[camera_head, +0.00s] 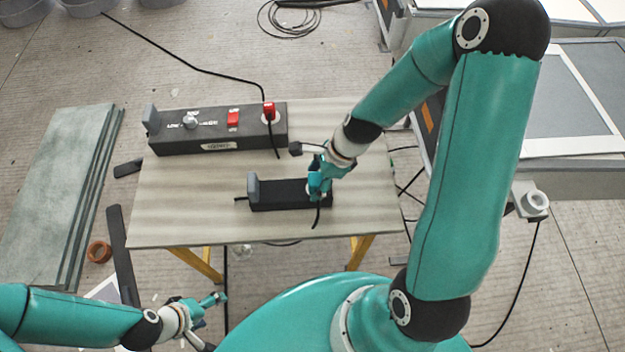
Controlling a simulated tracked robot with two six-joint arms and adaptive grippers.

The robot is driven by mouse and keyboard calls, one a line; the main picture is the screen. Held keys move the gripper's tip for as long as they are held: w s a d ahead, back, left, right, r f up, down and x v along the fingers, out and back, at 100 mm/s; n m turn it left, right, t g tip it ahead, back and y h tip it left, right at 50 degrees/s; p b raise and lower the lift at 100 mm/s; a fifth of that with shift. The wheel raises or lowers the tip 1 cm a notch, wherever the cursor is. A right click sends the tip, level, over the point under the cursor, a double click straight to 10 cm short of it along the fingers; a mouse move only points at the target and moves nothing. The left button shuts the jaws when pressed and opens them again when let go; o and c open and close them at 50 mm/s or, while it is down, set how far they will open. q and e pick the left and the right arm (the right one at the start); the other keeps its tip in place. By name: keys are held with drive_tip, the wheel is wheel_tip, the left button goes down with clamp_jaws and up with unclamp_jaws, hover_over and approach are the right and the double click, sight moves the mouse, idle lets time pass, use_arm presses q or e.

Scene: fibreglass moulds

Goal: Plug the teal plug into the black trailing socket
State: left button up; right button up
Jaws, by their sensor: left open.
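The black trailing socket (285,194) is a long dark block near the front of the table, with a grey upright piece at its left end and a cable at that end. My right gripper (318,188) is over its right end, shut on the teal plug (316,184). The plug is largely hidden by the fingers, which are a similar colour, and a short black cable hangs below it. I cannot tell whether the plug is seated in the socket. My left gripper (216,306) is open and empty, low in front of the table.
A dark control box (215,145) with a knob, a red switch and a red plug (269,110) stands at the back of the table (165,215). A small black connector (296,149) lies near it. Grey-green boards (60,180) lie at the left. The table's left front is clear.

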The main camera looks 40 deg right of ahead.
drive_tip(key=shift+r, duration=0.1)
drive_tip(key=shift+d+r, duration=0.1)
drive_tip(key=shift+r, duration=0.1)
drive_tip(key=v, duration=1.1)
drive_tip(key=shift+s, duration=0.15)
drive_tip(key=shift+r, duration=0.1)
